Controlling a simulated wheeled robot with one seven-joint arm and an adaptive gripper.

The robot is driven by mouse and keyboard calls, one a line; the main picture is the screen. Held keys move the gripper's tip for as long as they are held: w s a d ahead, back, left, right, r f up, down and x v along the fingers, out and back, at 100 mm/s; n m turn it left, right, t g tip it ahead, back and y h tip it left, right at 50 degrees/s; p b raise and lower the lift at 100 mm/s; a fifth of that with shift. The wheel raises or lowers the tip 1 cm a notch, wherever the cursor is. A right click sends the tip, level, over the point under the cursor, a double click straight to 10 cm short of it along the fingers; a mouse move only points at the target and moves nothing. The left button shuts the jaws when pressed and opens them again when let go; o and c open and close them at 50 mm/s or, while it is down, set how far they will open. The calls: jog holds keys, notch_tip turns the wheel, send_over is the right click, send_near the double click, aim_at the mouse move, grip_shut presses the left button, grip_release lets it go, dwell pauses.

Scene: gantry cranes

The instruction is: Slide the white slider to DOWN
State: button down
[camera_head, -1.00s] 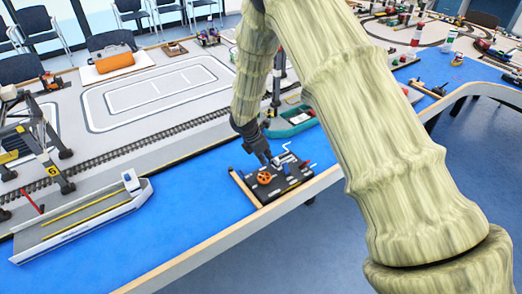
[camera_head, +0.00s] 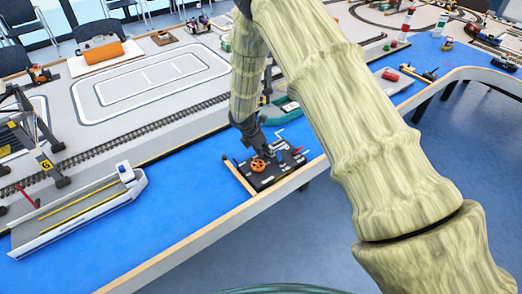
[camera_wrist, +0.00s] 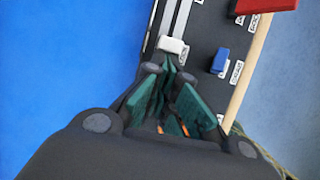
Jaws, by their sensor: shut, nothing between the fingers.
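A black control panel (camera_head: 262,182) lies on the blue table surface near its front edge. In the wrist view the white slider (camera_wrist: 172,45) sits on a pale double rail on the panel (camera_wrist: 205,30). My gripper (camera_wrist: 169,68) is shut and empty, its green fingertips right beside the white slider on the near side in the picture. I cannot tell whether they touch it. In the head view my gripper (camera_head: 264,152) is low over the panel, and the slider cannot be made out there. Small labels beside the rail are too blurred to read surely.
A blue switch (camera_wrist: 220,60) and a red part (camera_wrist: 265,5) are on the panel right of the slider. An orange wheel (camera_head: 258,165) is on the panel. A wooden strip (camera_head: 238,178) borders it.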

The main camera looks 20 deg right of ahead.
aim_at(280, 146)
jog(key=d, duration=0.2)
jog(key=w+d, duration=0.1)
jog(key=d, duration=0.1)
jog(key=w+d, duration=0.1)
jog(key=d, duration=0.1)
jog(key=shift+w+f, duration=0.1)
jog(key=shift+w+d, duration=0.1)
jog(key=shift+d, duration=0.2)
jog(key=shift+w+d+r, duration=0.1)
jog(key=shift+d+r, duration=0.1)
jog(key=shift+a+r+p, duration=0.1)
jog(key=shift+r+p, duration=0.25)
jog(key=shift+r, duration=0.2)
jog(key=p+v, duration=0.5)
jog(key=v, duration=0.4)
jog(key=shift+a+f, duration=0.2)
jog(key=shift+a, duration=0.1)
dwell(2.6)
